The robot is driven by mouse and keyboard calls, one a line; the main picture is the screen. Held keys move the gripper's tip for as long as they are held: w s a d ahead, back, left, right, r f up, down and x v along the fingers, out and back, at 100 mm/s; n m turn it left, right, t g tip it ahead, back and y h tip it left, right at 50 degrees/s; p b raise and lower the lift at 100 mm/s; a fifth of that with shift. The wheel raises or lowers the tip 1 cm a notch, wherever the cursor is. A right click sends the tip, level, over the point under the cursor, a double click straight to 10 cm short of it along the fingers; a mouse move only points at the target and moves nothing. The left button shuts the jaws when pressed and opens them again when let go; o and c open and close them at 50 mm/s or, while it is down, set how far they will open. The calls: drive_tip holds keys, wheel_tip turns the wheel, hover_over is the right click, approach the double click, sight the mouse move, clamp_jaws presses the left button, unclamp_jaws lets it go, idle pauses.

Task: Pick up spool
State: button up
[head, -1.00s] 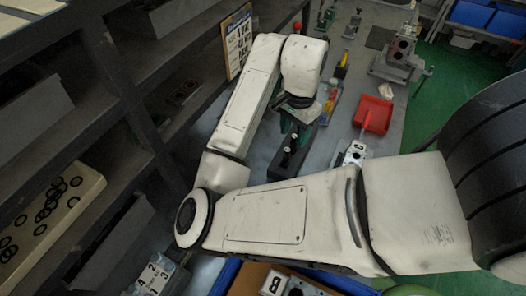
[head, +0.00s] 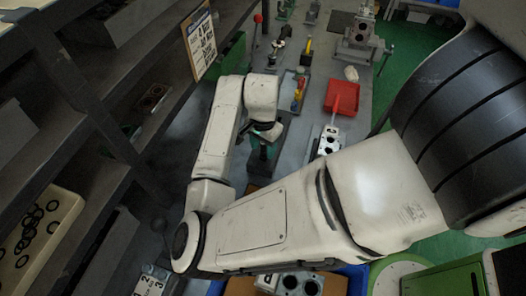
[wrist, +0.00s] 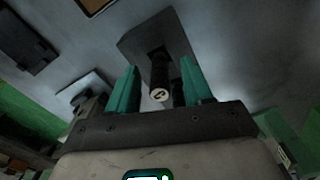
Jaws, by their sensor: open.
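The spool (wrist: 158,75) looks like a dark, slim cylinder with a pale round end face towards the wrist camera. It rises from a dark stand (wrist: 137,42) on the grey bench. My gripper (wrist: 160,66) is open, with one teal finger on each side of the spool. I cannot tell whether either finger touches it. In the head view my gripper (head: 263,152) is over the dark stand at the bench's near end, and the arm and hand hide the spool.
A valve block (head: 328,141) and red tray (head: 342,97) lie to the right of my gripper. Colourful tools (head: 298,88) lie beyond it. Shelving (head: 105,105) stands close on the left. A blue crate (head: 357,278) with block parts is in front. Green floor is at right.

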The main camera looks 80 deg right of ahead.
drive_tip(key=shift+f, duration=0.3)
drive_tip(key=shift+c, duration=0.3)
clamp_jaws()
